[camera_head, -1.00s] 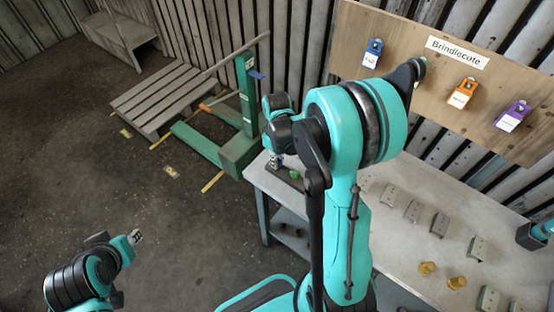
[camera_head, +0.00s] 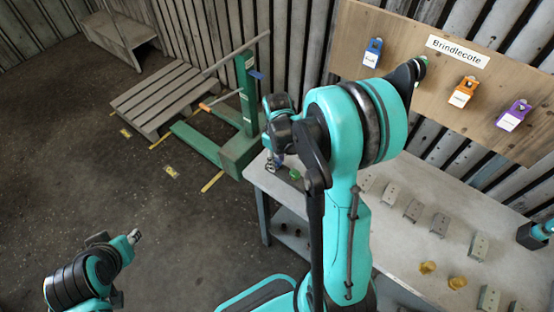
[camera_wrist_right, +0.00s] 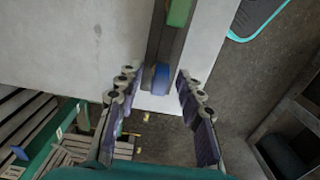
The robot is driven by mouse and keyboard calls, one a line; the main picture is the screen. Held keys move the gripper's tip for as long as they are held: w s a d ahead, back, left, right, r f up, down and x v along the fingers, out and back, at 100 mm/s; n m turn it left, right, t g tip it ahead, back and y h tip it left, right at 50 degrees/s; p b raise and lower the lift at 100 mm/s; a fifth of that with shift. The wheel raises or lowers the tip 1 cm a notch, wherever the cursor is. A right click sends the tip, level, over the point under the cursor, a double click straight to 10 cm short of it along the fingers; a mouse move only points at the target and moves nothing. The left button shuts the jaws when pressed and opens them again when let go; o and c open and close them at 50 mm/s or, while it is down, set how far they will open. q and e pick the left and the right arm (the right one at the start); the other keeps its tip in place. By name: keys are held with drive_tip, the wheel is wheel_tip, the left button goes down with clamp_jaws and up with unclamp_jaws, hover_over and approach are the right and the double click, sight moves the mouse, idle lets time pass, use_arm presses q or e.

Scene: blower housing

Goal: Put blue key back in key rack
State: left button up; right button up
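In the right wrist view a dark narrow rack (camera_wrist_right: 166,45) lies at the edge of the pale bench. A blue key head (camera_wrist_right: 160,78) is at its near end and a green one (camera_wrist_right: 180,12) sits farther along. My right gripper (camera_wrist_right: 155,80) is open, its two fingers on either side of the blue key with gaps visible. In the head view the right gripper (camera_head: 273,164) is small beside the green key (camera_head: 294,174) at the bench corner; the blue key cannot be made out there. My left gripper (camera_head: 134,237) is over the floor, its opening unclear.
A wooden board (camera_head: 440,30) marked "Brindlecote" carries blue (camera_head: 372,52), orange (camera_head: 463,92) and purple (camera_head: 513,115) tagged locks. The bench (camera_head: 390,235) bears several grey plates and two brass parts (camera_head: 427,268). A green pallet truck (camera_head: 240,150) stands left of the bench.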

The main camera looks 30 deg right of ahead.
wheel_tip(320, 180, up, 12)
drive_tip(key=s+a+f+m+t+b, duration=0.2)
drive_tip(key=s+a+m+t+b, duration=0.2)
drive_tip(key=s+a+t, duration=0.3)
drive_tip(key=shift+s+a+m+b, duration=0.3)
drive_tip(key=shift+s+a+b, duration=0.25)
drive_tip(key=shift+s+a, duration=1.4)
drive_tip(key=shift+d+f, duration=0.1)
